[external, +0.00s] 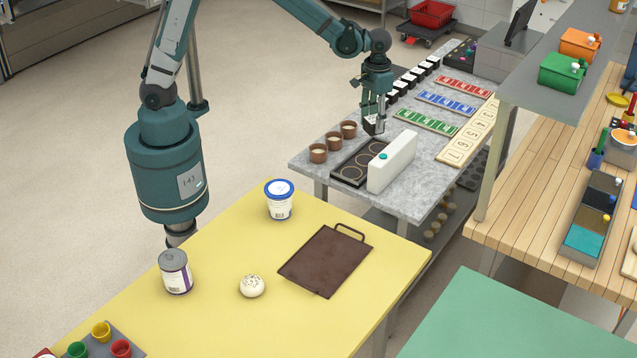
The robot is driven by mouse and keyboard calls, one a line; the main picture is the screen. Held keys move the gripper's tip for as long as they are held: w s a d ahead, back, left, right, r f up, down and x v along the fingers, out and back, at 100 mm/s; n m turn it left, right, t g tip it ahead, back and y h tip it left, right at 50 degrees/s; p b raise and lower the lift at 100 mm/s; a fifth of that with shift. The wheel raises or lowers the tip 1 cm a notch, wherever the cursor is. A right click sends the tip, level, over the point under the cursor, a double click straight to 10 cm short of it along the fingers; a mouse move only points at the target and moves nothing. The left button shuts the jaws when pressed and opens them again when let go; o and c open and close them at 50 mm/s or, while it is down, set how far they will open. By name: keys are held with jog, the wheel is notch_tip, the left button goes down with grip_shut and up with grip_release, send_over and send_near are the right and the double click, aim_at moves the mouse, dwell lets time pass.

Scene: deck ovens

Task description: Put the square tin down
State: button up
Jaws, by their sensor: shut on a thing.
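My gripper (373,115) hangs fingers down over the left part of the grey stone-topped table (330,142). It is shut on a small dark square tin with something pale in it (370,126). The fingers partly cover the tin, and the picture is too small to tell whether its base touches the table top or is just above it. The held tin is behind the dark tray with round hollows (350,176) and apart from the row of similar black square tins (406,84), which runs along the table's back left edge.
Several brown cups (334,141) stand left of the held tin. A white upright block with a green knob (398,160) stands in front, beside the hollowed tray. Green (426,123), blue (447,103) and red (464,87) racks lie to the right. Bare stone shows between them.

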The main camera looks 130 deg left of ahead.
jog(key=w+d+m, duration=0.3)
jog(key=d+m, duration=0.3)
jog(key=d, duration=2.9)
jog(key=s+d+m, duration=0.2)
jog(key=s+d, duration=0.2)
jog(key=d, duration=0.5)
jog(key=s+d+m, duration=0.2)
jog(key=s+d, duration=0.2)
jog(key=d, duration=0.4)
jog(key=s+d+m, duration=0.2)
jog(key=s+d, duration=0.2)
jog(key=d, duration=0.5)
jog(key=shift+w+f, duration=0.2)
jog(key=shift+f, duration=1.2)
jog(key=shift+w+f, duration=0.15)
jog(key=shift+f, duration=1.2)
jog(key=shift+f, duration=0.1)
jog(key=shift+f+b, duration=0.45)
jog(key=shift+f, duration=2.4)
jog(key=shift+f, duration=0.1)
